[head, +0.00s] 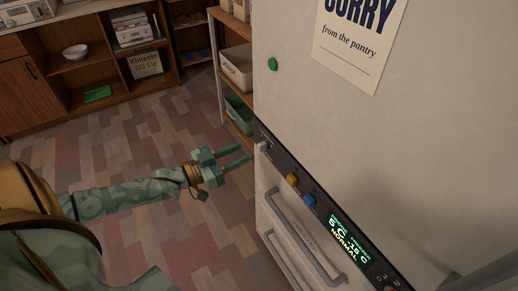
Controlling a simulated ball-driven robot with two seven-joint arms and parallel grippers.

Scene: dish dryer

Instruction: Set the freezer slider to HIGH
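The white fridge-freezer (420,130) fills the right side of the head view. A dark control strip (270,146) runs across its front. The strip carries a yellow slider knob (292,180) and a blue slider knob (309,201). Their labels are too small to read, so I cannot tell which is the freezer's. A green display (345,242) on the strip seems to read 5 C, -15 C and NORMAL. My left gripper (246,154) is open and empty, left of the strip and apart from the knobs. My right gripper is not in view.
Drawer handles (305,243) stick out below the strip. A poster (360,40) and a green magnet (272,64) are on the fridge. A shelf with bins (239,113) stands behind, and wooden cabinets (25,90) line the back left. The tiled floor (130,150) between is clear.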

